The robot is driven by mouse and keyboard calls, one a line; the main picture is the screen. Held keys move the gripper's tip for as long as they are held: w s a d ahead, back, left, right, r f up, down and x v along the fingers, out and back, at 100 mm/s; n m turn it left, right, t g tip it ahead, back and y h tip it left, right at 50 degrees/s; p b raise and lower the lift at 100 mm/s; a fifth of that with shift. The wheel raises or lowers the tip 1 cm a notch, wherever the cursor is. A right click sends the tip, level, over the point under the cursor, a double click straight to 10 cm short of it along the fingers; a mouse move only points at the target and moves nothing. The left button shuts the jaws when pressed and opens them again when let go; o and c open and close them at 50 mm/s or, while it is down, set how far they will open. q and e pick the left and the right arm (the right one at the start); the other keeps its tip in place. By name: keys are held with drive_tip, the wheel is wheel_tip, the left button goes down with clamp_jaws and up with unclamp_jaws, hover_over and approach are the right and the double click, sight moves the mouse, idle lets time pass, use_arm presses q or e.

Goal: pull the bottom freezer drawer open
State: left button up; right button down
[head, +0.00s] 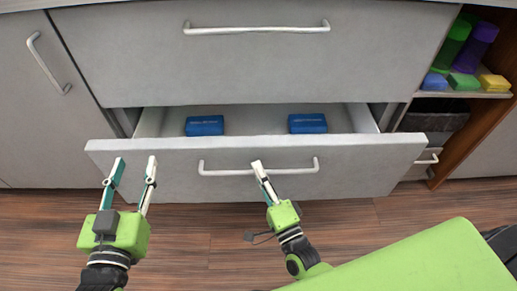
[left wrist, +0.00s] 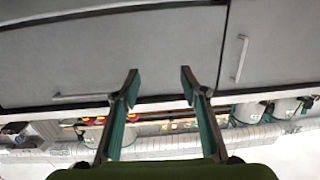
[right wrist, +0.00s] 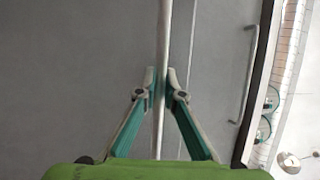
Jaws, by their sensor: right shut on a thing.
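The bottom freezer drawer (head: 140,167) stands partly open below a closed upper drawer. Its white bar handle (head: 220,172) runs across the front panel. My right gripper (head: 257,167) is at the middle of this handle. In the right wrist view my right gripper (right wrist: 162,82) has its fingers shut on either side of the handle bar (right wrist: 161,120). My left gripper (head: 137,165) is open and empty in front of the left part of the drawer front. The left wrist view shows its fingers (left wrist: 159,78) apart with nothing between them.
Two blue packages, one left (head: 204,125) and one right (head: 307,123), lie inside the drawer. The upper drawer (head: 255,65) is closed. A side shelf (head: 460,94) at right holds green, purple, blue and yellow items. The wooden floor (head: 200,235) ahead is clear.

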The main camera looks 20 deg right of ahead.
use_arm(q)
drive_tip(key=s+a+f+g+y+p, duration=0.1)
drive_tip(key=s+f+g, duration=0.2)
drive_tip(key=f, duration=0.3)
drive_tip(key=s+a+f+g+y+p, duration=0.1)
drive_tip(key=s+a+f+g, duration=0.1)
drive_tip(key=s+f+g, duration=0.2)
drive_tip(key=shift+a+f+g, duration=0.3)
drive_tip(key=shift+f+g, duration=0.1)
drive_tip(key=shift+f, duration=1.15)
use_arm(e)
drive_tip(key=s+a, duration=0.3)
drive_tip(key=s, duration=1)
drive_tip(key=shift+a, duration=0.35)
drive_tip(key=c, duration=2.1)
unclamp_jaws()
drive_tip(key=shift+c, duration=0.2)
drive_tip(key=v, duration=1.2)
